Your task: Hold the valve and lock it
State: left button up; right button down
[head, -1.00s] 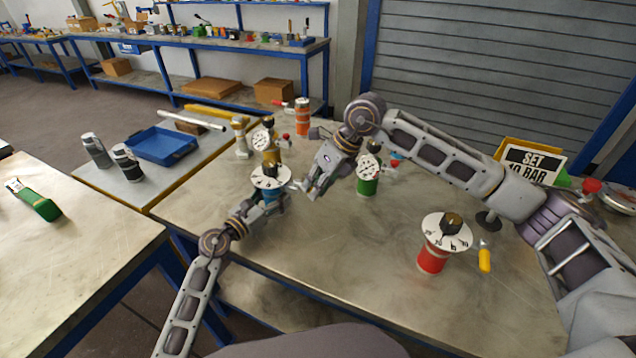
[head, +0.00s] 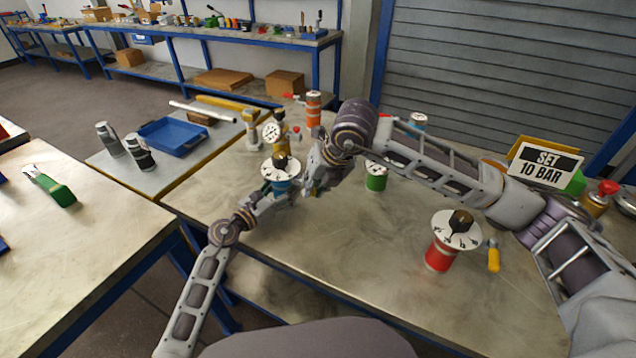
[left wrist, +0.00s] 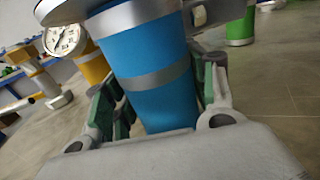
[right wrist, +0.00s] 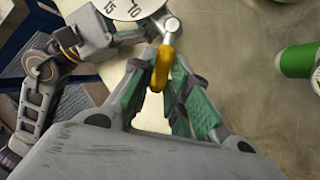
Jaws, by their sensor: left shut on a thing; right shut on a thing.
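The blue valve (head: 281,186) stands upright on the table, with a white dial disc and black knob on top. My left gripper (head: 270,197) is shut around its blue body, which fills the left wrist view (left wrist: 150,60). A small lever with a yellow handle (right wrist: 162,66) sticks out from the valve's side, below the numbered dial (right wrist: 135,8). My right gripper (right wrist: 166,78) is shut on that yellow handle. In the head view my right gripper (head: 314,186) is just right of the blue valve, and its fingers hide the handle.
A red valve (head: 440,257) with a dial and hanging yellow handle (head: 493,258) stands at the right front. A green valve (head: 376,182) stands behind my right forearm; yellow (head: 280,140) and orange (head: 314,108) ones are farther back. The front middle is bare.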

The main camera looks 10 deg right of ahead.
jog(key=shift+a+m+t+h, duration=0.2)
jog(key=shift+a+m+h, duration=0.35)
jog(key=shift+m, duration=0.55)
jog(key=shift+a+m+t+h, duration=0.2)
jog(key=shift+a+m+h, duration=0.3)
jog(key=shift+m, duration=0.6)
jog(key=shift+a, duration=0.2)
jog(key=c, duration=1.3)
grip_release()
jog(key=shift+c, duration=0.2)
jog(key=v, duration=1.2)
jog(key=shift+d, duration=0.15)
